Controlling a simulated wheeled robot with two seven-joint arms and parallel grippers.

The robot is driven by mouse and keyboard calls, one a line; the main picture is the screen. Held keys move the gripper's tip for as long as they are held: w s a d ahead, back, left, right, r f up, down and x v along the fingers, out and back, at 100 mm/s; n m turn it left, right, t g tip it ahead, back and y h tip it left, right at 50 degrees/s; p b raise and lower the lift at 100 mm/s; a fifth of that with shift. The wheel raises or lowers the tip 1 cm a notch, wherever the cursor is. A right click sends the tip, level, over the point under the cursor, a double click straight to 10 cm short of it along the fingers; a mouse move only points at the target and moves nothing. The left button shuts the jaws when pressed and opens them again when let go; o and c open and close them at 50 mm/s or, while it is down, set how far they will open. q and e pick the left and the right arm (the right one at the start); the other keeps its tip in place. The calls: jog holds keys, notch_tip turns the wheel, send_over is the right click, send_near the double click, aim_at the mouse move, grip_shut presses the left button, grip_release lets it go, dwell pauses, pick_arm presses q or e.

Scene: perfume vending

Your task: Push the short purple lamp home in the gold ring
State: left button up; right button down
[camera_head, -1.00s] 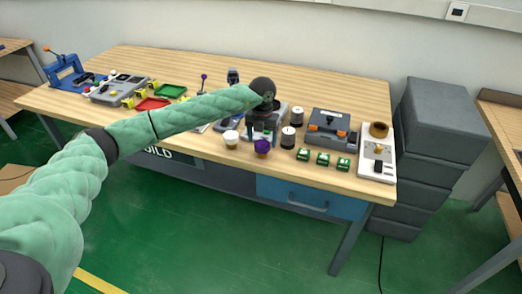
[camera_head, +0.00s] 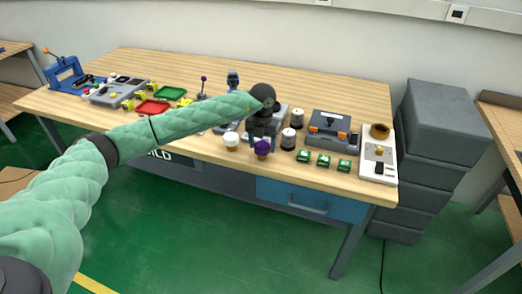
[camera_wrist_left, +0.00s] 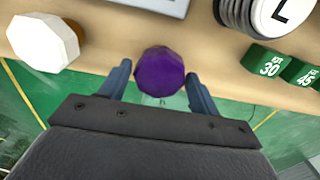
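The short purple lamp (camera_head: 262,149) has a faceted purple top and stands near the table's front edge. My left gripper (camera_head: 262,139) points down right at it and hides part of it. In the left wrist view the purple top (camera_wrist_left: 160,72) lies between the two open fingers, with a gap on each side. A brown-gold ring-like piece (camera_head: 379,131) stands on the white panel (camera_head: 369,171) at the table's right end; I cannot tell whether it is the gold ring. My right gripper is not in view.
A white faceted lamp (camera_head: 231,140) stands left of the purple one. A black-and-white cylinder (camera_head: 288,138) and several green blocks (camera_head: 323,160) are to the right. A dark grey case (camera_head: 329,127) sits behind the blocks. The front edge is close.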

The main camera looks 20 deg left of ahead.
aim_at(262, 145)
pick_arm(q)
jog(key=c, duration=0.4)
jog(key=shift+r, duration=0.15)
jog(key=shift+r+p, duration=0.6)
jog(key=shift+r, duration=1.8)
